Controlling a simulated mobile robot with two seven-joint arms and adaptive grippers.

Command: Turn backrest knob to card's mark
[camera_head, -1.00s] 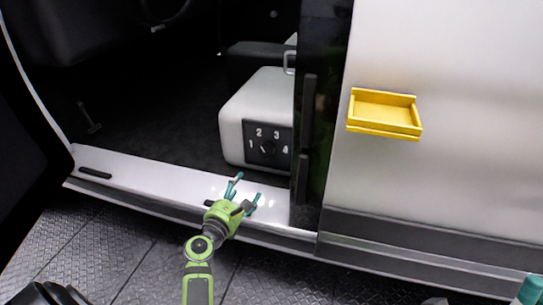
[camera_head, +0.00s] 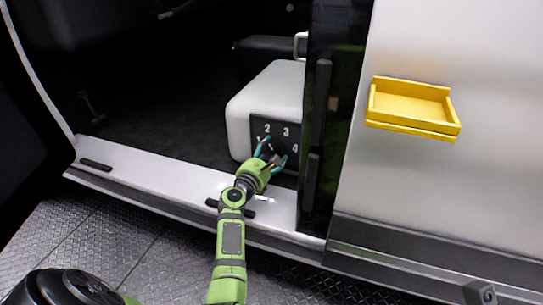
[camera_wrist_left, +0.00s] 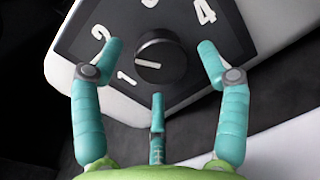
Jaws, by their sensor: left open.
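The black backrest knob (camera_wrist_left: 160,58) sits on a dark dial plate (camera_wrist_left: 110,18) with white numbers 1 to 4, on the front of the pale seat base (camera_head: 262,92). In the left wrist view its short white pointer line aims toward the 1. In the head view the gripper mostly hides the knob. My left gripper (camera_head: 272,152) is open, with teal fingers on either side of the knob and a third finger below it in the wrist view (camera_wrist_left: 158,50). I cannot tell whether any finger touches. No card with a mark is visible. My right gripper is not in view.
A yellow tray (camera_head: 412,106) is fixed to the white van panel at the right and looks empty. The dark door-frame post (camera_head: 318,130) stands close to the right of the seat base. The white sill (camera_head: 150,165) runs below my left arm. Dark open floor lies left of the seat.

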